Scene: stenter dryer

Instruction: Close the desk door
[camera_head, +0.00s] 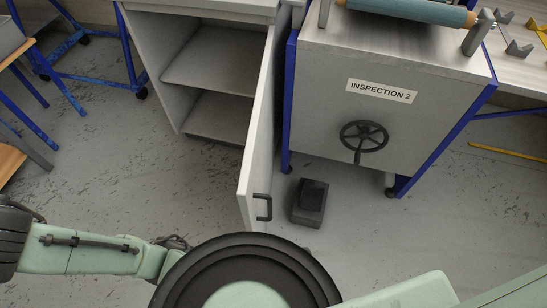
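The desk (193,9) is a grey cabinet at the upper left of the head view, with empty shelves inside. Its door (259,140) stands wide open, swung out toward me from the right side of the opening. A dark bar handle (263,207) sits near the door's free end, on its right-hand face. My pale green arm crosses the bottom of the view. My gripper is not in the picture.
The inspection machine (325,105), with a handwheel (364,138) and blue legs, stands close right of the door. A black pedal box (310,202) lies on the floor beside the door. A blue wheeled frame (83,70) is at the left. The floor left of the door is clear.

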